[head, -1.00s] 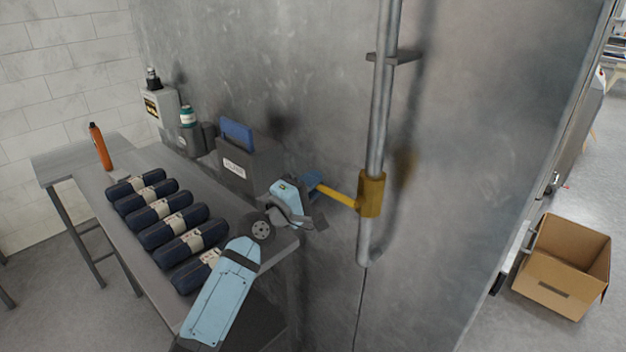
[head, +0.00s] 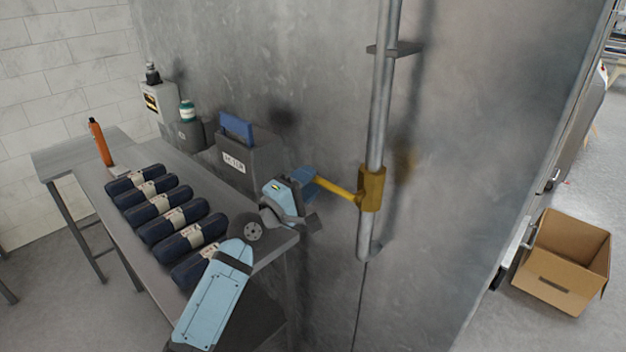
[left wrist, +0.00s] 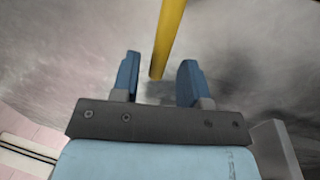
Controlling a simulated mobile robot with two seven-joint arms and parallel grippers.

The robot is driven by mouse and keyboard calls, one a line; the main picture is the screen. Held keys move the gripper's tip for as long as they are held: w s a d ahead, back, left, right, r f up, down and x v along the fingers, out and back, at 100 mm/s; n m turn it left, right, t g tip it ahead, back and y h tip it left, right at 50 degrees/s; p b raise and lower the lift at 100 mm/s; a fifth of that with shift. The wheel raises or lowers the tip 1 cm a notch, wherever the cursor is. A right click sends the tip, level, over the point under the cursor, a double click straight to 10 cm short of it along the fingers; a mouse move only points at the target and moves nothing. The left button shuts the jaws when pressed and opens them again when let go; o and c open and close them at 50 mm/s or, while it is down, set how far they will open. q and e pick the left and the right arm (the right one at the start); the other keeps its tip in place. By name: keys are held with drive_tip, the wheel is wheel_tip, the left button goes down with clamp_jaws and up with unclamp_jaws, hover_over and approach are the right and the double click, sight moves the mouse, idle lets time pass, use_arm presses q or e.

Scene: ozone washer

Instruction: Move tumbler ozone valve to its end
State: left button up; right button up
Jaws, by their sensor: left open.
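The valve has a yellow body (head: 372,188) on a vertical metal pipe (head: 381,95) against a grey wall. Its yellow lever (head: 338,188) points left and slightly up from the body in the head view. My left gripper (head: 312,184) is at the lever's left end. In the left wrist view, the lever (left wrist: 168,38) comes down from the top, and its end is at the gap between the two open blue fingers (left wrist: 158,80). A gap shows on both sides of the lever there. My right gripper is not in view.
A metal table (head: 262,250) under my left arm holds several dark rolls (head: 171,222), an orange bottle (head: 100,143) and a grey box (head: 247,165) with a blue item. A cardboard box (head: 562,262) stands on the floor at right.

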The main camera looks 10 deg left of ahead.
use_arm(q)
drive_tip(key=b+v, duration=0.2)
drive_tip(key=v, duration=1)
drive_tip(key=shift+d+f, duration=0.1)
